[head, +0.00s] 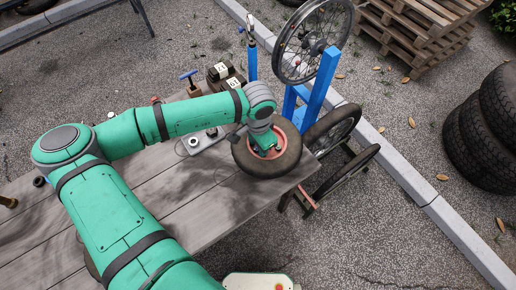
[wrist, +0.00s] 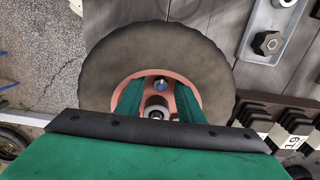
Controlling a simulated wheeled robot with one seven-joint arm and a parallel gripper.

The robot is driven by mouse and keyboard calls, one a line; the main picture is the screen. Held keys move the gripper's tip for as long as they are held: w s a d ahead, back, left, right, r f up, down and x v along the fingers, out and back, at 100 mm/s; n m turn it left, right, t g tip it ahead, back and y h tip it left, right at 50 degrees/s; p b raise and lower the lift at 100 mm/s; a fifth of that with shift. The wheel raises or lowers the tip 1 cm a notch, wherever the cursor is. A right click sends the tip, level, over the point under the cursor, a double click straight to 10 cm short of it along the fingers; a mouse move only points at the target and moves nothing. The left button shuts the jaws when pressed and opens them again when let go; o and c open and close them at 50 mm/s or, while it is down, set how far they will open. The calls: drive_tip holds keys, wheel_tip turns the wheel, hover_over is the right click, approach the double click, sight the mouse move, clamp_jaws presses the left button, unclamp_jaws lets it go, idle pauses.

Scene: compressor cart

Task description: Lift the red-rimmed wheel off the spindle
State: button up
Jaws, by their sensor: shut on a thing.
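The red-rimmed wheel (head: 284,163) has a worn dark tyre and lies flat at the right end of the wooden bench in the head view. In the wrist view its tyre (wrist: 215,62) fills the upper middle, with the red rim inside. My gripper (wrist: 158,99) reaches down into the rim, one finger on each side of the hub, and is shut on the wheel. A blue-tipped part and a grey round part show between the fingers at the wheel's centre. The spindle is not clearly visible, and I cannot tell whether the wheel is clear of it.
The grey plank bench (head: 190,222) ends just right of the wheel. A blue stand (head: 320,88) with a spoked wheel (head: 303,35) rises behind it. A metal plate (wrist: 268,32) with a bolt and dark numbered blocks (wrist: 290,122) lie close by. Tyres (head: 478,140) are stacked at right.

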drive_tip(key=shift+r, duration=3.95)
drive_tip(key=shift+r, duration=0.15)
